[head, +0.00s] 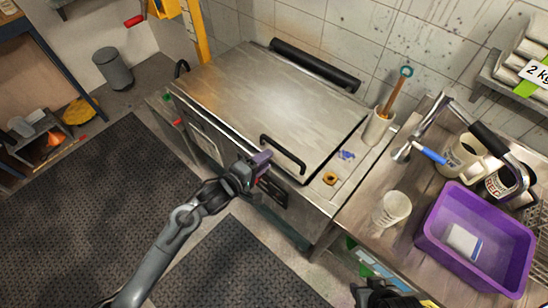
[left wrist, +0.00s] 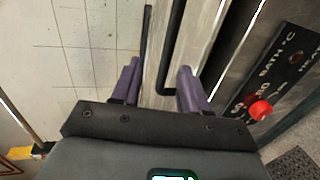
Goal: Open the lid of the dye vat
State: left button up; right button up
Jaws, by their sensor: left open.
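The dye vat (head: 204,143) is a wide steel box against the tiled wall. Its flat metal lid (head: 240,90) lies shut on top, with a black bar handle (head: 284,153) near the front right edge. My left gripper (head: 264,166) is open, with purple fingers, at the front edge of the vat close to the handle. In the left wrist view, the black handle (left wrist: 174,50) shows in the gap between the open fingers (left wrist: 158,88). I cannot tell whether they touch it. My right gripper's fingers do not show.
To the right, a wooden bench holds a purple tub (head: 435,240), a white cup (head: 391,208) and mugs (head: 458,155). A holder with a wooden-handled tool (head: 394,98) stands beside the lid. A control panel with a red knob (left wrist: 260,109) is on the vat's front. Dark mats cover the floor.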

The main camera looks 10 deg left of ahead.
pick_arm(q)
jog(key=x, duration=0.3)
jog(key=f+b+x, duration=0.1)
jog(key=x, duration=0.3)
jog(key=b+x, duration=0.1)
jog(key=x, duration=0.3)
jog(key=shift+f, duration=0.25)
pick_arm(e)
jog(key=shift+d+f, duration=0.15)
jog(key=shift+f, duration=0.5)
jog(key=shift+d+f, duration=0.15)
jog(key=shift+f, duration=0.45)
pick_arm(q)
grip_shut()
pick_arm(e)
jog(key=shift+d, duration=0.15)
